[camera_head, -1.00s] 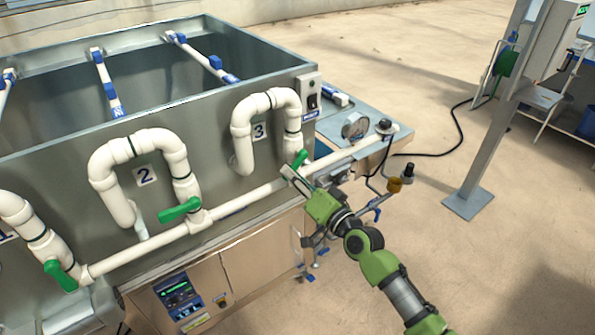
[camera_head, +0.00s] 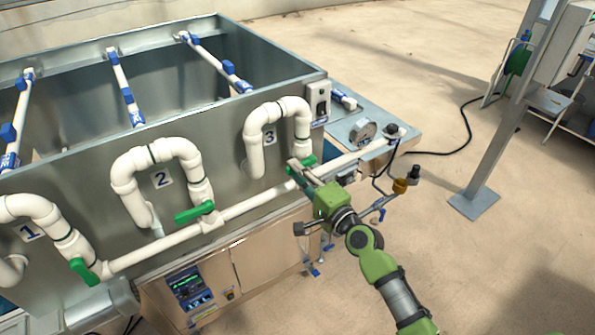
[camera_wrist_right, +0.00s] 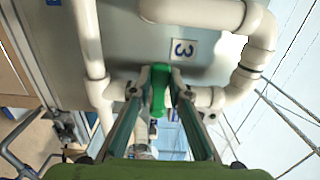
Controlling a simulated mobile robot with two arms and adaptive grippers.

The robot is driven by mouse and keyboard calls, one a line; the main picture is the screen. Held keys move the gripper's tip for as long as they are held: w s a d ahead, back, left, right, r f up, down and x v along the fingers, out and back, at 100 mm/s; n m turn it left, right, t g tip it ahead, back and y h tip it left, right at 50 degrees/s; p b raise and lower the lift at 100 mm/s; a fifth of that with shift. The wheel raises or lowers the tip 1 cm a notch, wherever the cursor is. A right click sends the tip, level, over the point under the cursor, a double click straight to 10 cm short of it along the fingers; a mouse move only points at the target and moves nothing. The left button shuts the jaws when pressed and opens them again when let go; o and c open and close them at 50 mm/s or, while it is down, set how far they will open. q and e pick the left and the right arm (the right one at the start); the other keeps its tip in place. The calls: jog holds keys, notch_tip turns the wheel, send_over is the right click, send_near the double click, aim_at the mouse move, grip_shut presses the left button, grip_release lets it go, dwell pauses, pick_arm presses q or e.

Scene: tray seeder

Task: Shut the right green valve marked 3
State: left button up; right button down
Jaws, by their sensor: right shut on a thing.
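The green valve handle marked 3 (camera_head: 308,161) sits on the white pipe below the number 3 label (camera_head: 269,137) at the tank's right end. It now lies close to crosswise over the vertical pipe, much like the handle of valve 2 (camera_head: 195,212). My right gripper (camera_head: 297,168) is shut on this handle and partly hides it. In the right wrist view the green handle (camera_wrist_right: 158,92) stands between the two fingertips, with the 3 label (camera_wrist_right: 183,49) just beyond. My left gripper is not in view.
Valve 1 (camera_head: 84,271) has a green handle at the lower left. A pressure gauge (camera_head: 362,131) and brass fitting (camera_head: 400,186) stand right of my gripper. A grey post (camera_head: 500,110) rises farther right. The floor between is mostly clear, with a black cable.

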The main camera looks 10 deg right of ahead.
jog(key=shift+r, duration=0.1)
dwell(0.4)
jog(key=c, duration=1.9)
grip_release()
jog(key=v, duration=1.2)
